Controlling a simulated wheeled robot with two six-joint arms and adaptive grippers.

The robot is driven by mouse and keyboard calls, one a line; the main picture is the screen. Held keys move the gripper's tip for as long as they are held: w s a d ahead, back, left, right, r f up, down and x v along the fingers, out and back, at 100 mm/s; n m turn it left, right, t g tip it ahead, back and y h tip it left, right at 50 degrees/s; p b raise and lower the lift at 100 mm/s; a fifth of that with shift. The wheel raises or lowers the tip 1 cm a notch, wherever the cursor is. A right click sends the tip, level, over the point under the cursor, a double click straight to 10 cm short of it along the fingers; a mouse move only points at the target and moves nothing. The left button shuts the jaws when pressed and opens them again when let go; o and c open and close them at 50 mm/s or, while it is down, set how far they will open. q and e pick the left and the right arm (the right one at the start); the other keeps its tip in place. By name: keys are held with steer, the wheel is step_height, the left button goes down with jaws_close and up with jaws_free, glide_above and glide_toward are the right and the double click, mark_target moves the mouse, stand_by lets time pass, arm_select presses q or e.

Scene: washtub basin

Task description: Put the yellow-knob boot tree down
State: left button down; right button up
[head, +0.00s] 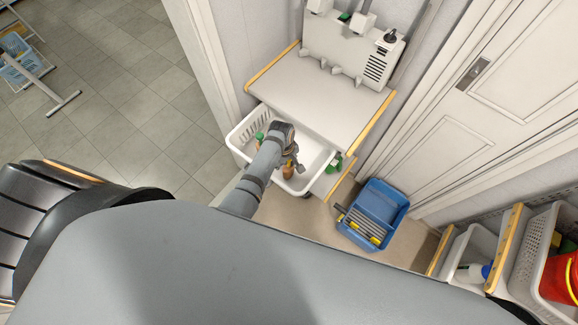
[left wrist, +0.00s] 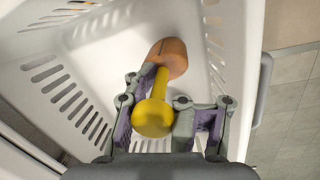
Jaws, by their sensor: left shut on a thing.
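The yellow-knob boot tree has a round yellow knob (left wrist: 153,118), a yellow shaft and a brown-orange foot (left wrist: 168,55); all show in the left wrist view. My left gripper (left wrist: 158,105) is shut on it at the shaft, just past the knob. The foot points away from the gripper, over the inside of the white slotted basket (left wrist: 95,60). In the head view my left gripper (head: 291,163) is over the white basket (head: 240,150), with a bit of brown-orange (head: 288,172) beneath it. I cannot tell whether the foot touches the basket floor. My right gripper is not in view.
A white board (head: 320,100) with wooden edges sits just behind the basket. A green-topped item (head: 260,136) is at the basket's left part. A blue crate (head: 381,200) with grey and yellow items stands to the right. White bins (head: 474,245) are at the far right.

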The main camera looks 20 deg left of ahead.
arm_select(q)
steer(key=shift+w+f, duration=0.1)
steer(key=shift+f, duration=0.15)
steer(key=c, duration=0.7)
jaws_free()
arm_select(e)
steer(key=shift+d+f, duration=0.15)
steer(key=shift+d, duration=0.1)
